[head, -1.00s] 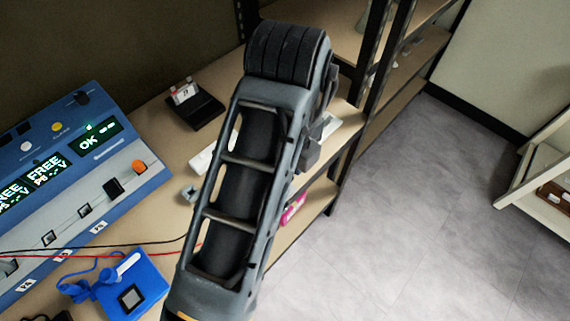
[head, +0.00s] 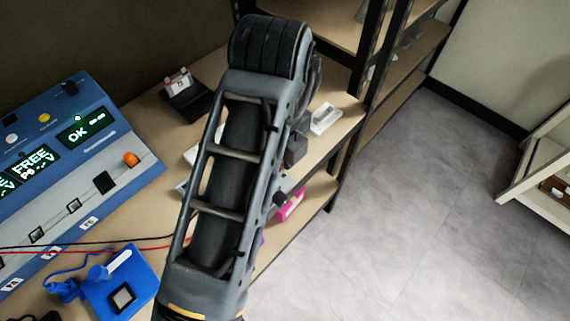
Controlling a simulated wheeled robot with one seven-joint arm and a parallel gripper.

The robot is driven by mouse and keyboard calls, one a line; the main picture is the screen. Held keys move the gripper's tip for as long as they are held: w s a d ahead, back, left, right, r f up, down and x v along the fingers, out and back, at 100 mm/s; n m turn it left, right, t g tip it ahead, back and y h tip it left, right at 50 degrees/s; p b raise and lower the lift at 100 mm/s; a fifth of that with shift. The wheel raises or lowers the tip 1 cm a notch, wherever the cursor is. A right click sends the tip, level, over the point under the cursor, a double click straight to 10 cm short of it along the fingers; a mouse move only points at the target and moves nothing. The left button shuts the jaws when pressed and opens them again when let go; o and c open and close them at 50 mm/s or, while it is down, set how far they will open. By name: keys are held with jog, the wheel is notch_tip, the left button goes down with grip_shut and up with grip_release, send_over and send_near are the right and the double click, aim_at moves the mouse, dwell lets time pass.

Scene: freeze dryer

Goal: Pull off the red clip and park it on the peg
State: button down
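I cannot make out the red clip or the peg in the head view. A thin red lead (head: 120,247) runs beside a black lead from the left edge to behind my arm, and its right end is hidden. My arm stands upright across the middle and covers part of the bench. My gripper's fingertips do not show; the far end of the arm is hidden behind its own links.
A blue instrument (head: 120,172) with lit displays stands at left. A blue box (head: 142,280) lies below it. A black holder with a card (head: 186,100) and a white tray (head: 325,118) are on the bench (head: 140,118). A pink object (head: 291,206) sits lower.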

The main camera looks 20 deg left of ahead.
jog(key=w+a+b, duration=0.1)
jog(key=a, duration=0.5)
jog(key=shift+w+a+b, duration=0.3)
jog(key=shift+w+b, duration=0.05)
